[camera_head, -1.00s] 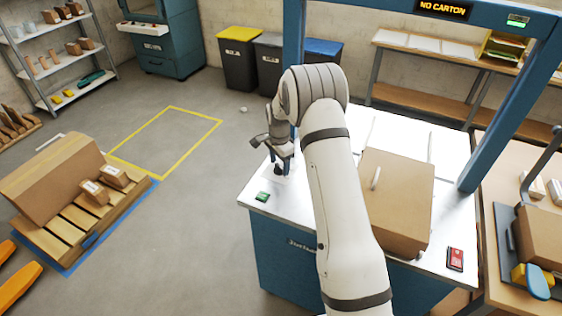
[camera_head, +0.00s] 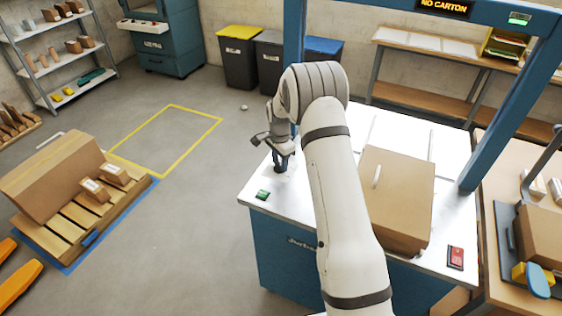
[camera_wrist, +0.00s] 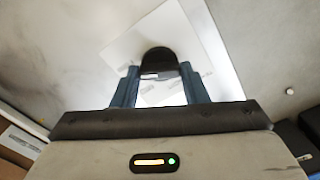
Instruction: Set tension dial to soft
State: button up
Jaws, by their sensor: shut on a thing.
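The tension dial is a black round knob (camera_wrist: 158,62) on a white label plate (camera_wrist: 195,45) with small print, seen in the wrist view. My gripper (camera_wrist: 158,78) is shut on the knob, with one blue finger on each side of it. The print near the knob is too blurred to read, so the setting cannot be told. In the head view my gripper (camera_head: 281,165) points down at the left part of the machine's white top (camera_head: 258,190). The dial is mostly hidden there by the fingers.
A green button (camera_head: 263,194) sits in front of my gripper and a red switch (camera_head: 455,257) at the right front corner. A brown carton (camera_head: 398,195) lies on the machine top, right of my arm. Blue frame posts (camera_head: 293,45) rise nearby. A sign reads "NO CARTON" (camera_head: 443,8).

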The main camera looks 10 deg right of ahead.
jog(key=shift+s+f+n+b, duration=0.1)
jog(key=shift+f+n+b, duration=0.1)
jog(key=shift+n+b, duration=0.45)
jog(key=n+b, duration=0.5)
jog(key=n, duration=0.2)
jog(key=n+b, duration=0.1)
jog(key=n, duration=0.2)
jog(key=shift+n, duration=0.25)
jog(key=n+b, duration=0.2)
jog(key=n, duration=0.4)
jog(key=n+b, duration=0.1)
jog(key=n, duration=0.4)
jog(key=shift+s+n, duration=0.1)
jog(key=shift+n, duration=0.3)
jog(key=o, duration=1)
jog(key=shift+r, duration=0.15)
